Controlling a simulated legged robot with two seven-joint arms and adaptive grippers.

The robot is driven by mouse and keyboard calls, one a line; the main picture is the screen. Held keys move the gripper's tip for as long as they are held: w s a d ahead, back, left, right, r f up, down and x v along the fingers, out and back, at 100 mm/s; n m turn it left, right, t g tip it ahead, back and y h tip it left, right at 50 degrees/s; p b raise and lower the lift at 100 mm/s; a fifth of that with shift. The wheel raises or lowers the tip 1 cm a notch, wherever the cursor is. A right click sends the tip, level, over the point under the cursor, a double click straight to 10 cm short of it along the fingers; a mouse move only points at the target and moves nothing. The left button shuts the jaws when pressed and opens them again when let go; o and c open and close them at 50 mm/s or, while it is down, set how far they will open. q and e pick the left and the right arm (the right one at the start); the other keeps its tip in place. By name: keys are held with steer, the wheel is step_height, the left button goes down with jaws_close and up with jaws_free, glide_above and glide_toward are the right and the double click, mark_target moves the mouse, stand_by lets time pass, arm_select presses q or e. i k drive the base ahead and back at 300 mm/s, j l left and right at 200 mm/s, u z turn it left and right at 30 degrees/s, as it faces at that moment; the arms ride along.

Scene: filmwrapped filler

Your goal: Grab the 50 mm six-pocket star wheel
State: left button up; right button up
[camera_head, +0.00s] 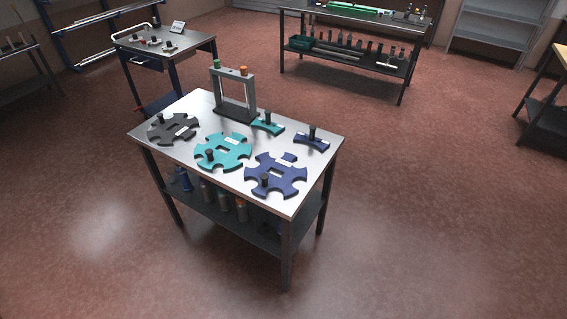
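Three flat star wheels lie on a metal-topped table (178,161). A dark grey one (183,131) is at the left, a teal one (232,147) in the middle and a navy one (288,184) at the front right. Each has notches around its rim, a small pale label and a dark upright knob. The labels are too small to read, so I cannot tell which wheel is the 50 mm six-pocket one. Neither of my grippers is in view.
A grey upright frame (251,95) with green and orange knobs stands at the table's back. Smaller teal (262,127) and navy (322,144) knobbed pieces lie nearby. Bottles (241,209) stand on the lower shelf. A cart (193,46) stands behind left. The red floor in front is clear.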

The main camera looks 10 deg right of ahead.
mark_target(213, 158)
steer(key=z, duration=0.45)
steer(key=i+j+z, duration=0.15)
steer(key=j+z, duration=0.2)
steer(key=i+j+z, duration=0.1)
steer(key=j+z, duration=0.65)
